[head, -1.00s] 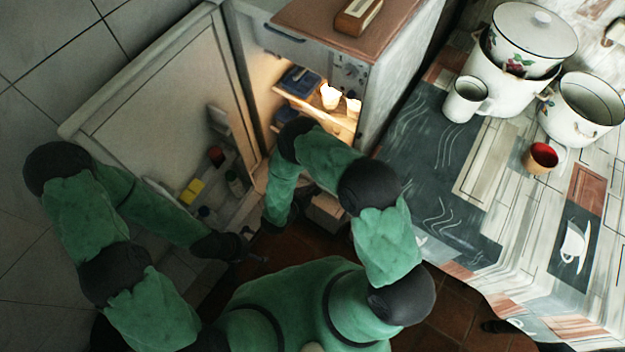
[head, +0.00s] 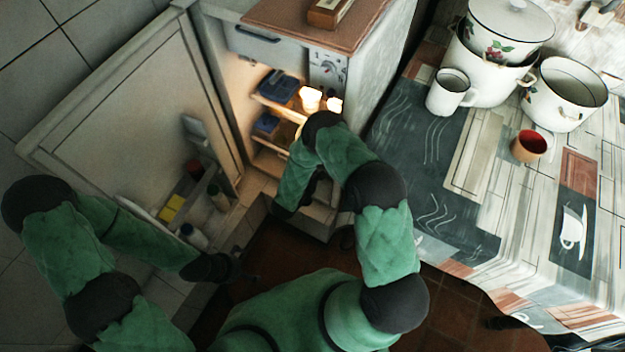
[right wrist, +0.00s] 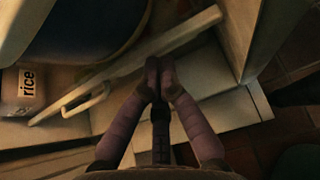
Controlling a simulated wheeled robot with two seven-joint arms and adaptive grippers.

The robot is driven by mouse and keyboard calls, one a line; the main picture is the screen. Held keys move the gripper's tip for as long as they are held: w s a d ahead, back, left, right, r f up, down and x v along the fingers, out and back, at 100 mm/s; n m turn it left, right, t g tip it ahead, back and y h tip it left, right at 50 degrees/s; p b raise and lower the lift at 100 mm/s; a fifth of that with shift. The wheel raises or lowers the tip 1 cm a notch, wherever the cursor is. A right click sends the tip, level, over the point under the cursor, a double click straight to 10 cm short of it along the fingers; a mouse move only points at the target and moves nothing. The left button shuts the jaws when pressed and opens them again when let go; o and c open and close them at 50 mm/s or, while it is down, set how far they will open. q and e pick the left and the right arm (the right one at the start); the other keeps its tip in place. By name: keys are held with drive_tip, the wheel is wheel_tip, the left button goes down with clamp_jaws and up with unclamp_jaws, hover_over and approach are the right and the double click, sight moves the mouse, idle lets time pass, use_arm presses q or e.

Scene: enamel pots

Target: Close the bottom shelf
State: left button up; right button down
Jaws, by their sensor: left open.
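The fridge (head: 235,70) stands open, its door (head: 120,110) swung out to the left. Inside are lit shelves; a low pale shelf (head: 270,163) shows in part beside my right arm. In the right wrist view, a slanting shelf front edge (right wrist: 195,32) crosses ahead of my right gripper (right wrist: 158,66). Its two fingers are together at that edge; I cannot tell whether they touch it. My left gripper (head: 250,274) is open and empty, below the door's lower end, away from the shelves.
Bottles and a yellow pack (head: 171,208) sit on the door racks. A container marked rice (right wrist: 27,88) and a wire handle (right wrist: 88,103) lie left of my right gripper. A table with enamel pots (head: 565,95) and a red cup (head: 529,146) bounds the right side.

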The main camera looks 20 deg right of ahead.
sight(321, 166)
drive_tip(key=w+d, duration=0.1)
drive_tip(key=d, duration=0.1)
drive_tip(key=w+d, duration=0.2)
drive_tip(key=shift+w+d, duration=0.15)
drive_tip(key=shift+d, duration=0.05)
drive_tip(key=shift+a, duration=0.1)
